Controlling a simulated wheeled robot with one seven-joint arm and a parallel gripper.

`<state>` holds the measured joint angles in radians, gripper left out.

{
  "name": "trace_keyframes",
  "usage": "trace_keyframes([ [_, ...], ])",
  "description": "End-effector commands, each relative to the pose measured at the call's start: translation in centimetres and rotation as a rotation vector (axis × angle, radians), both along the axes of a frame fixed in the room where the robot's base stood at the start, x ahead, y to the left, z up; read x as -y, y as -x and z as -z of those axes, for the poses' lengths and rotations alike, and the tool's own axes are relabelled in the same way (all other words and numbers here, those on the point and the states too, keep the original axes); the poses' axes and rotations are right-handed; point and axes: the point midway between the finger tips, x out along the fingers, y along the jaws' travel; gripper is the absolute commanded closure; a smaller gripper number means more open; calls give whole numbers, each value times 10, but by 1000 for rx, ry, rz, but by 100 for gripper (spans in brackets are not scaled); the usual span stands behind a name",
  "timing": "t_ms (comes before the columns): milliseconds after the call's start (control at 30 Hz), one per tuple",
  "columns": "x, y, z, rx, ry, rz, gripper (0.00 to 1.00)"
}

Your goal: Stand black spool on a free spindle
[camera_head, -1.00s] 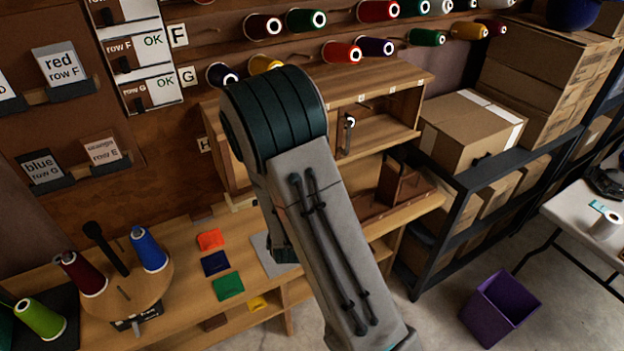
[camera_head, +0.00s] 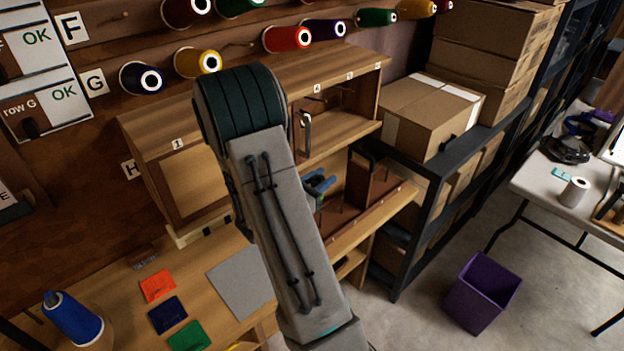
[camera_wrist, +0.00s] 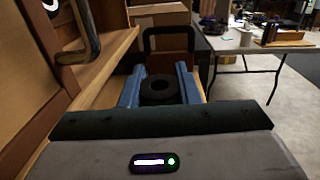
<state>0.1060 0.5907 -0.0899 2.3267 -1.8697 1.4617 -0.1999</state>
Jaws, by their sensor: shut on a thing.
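In the wrist view my gripper (camera_wrist: 160,73) is shut on a black spool (camera_wrist: 158,97), held between its two blue fingers with the dark round hole facing the camera. In the head view my arm covers most of the gripper. Only blue finger parts (camera_head: 319,184) show right of the arm, in front of the lower shelf, and I cannot make out the spool there.
A wooden cabinet (camera_head: 170,150) stands behind my arm. A bent dark handle (camera_wrist: 88,35) is close on the left in the wrist view. A black metal shelf (camera_head: 405,235) with cardboard boxes (camera_head: 430,115) stands at right. A purple bin (camera_head: 482,292) stands on open floor.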

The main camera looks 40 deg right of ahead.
Motion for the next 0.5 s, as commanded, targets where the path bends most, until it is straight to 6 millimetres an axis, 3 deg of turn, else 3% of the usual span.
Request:
trace_keyframes([
  [133,9,11,7,-2,-7,59,92],
  [500,9,12,29,-3,-8,59,92],
])
